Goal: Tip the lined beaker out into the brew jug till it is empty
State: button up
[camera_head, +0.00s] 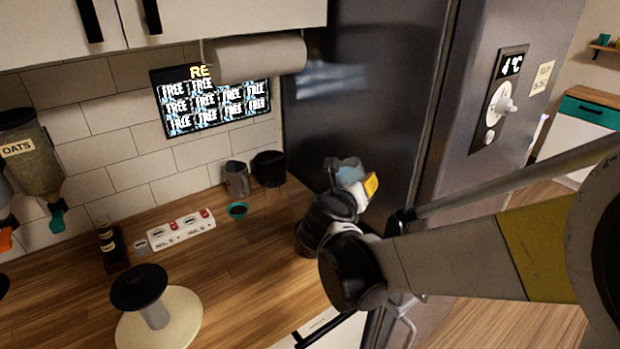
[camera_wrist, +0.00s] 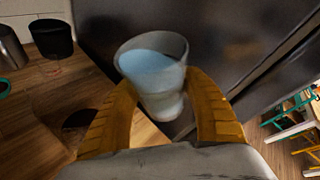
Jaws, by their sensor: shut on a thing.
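My gripper (camera_wrist: 162,92) is shut on a clear, frosted beaker (camera_wrist: 160,105), with one yellow finger on each side. The beaker holds pale blue liquid and looks close to upright in the wrist view. In the head view the beaker (camera_head: 346,168) shows only in part above my gripper (camera_head: 352,188), over the counter's right end by the fridge. A grey metal jug (camera_head: 237,179) and a black-topped vessel with a clear lower part (camera_head: 269,167) stand at the back wall, apart from the beaker. I cannot tell which is the brew jug.
The dark fridge (camera_head: 365,90) stands close behind the beaker. The middle of the counter is clear.

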jog(key=shift+w+a+r+n+h, duration=0.15)
jog(key=shift+a+r+n+h, duration=0.2)
jog(key=shift+a+n, duration=0.2)
dwell(0.4)
jog(key=shift+a+r+n+h, duration=0.15)
jog(key=shift+r+n+h, duration=0.2)
jog(key=shift+r+n, duration=0.2)
dwell(0.9)
jog(key=shift+f+n+t+h+b, duration=0.15)
jog(key=shift+f+n+h+b, duration=0.15)
jog(key=shift+n+b, duration=0.35)
jog(key=shift+f+n+t+h+b, duration=0.2)
jog(key=shift+n+h+b, duration=0.2)
jog(key=shift+n, duration=0.35)
dwell(1.4)
jog(key=shift+r+n+h, duration=0.3)
jog(key=shift+r+n, duration=0.2)
jog(key=shift+n, duration=0.2)
dwell(0.7)
jog(key=shift+w+a+r+n+t+h+b, duration=0.1)
jog(key=shift+a+r+n+t+h+b, duration=0.1)
jog(key=shift+a+n, duration=0.2)
jog(key=shift+w+a+r+n+t+h+b, duration=0.1)
jog(key=shift+a+r+n+b, duration=0.15)
jog(key=shift+a, duration=0.2)
dwell(0.5)
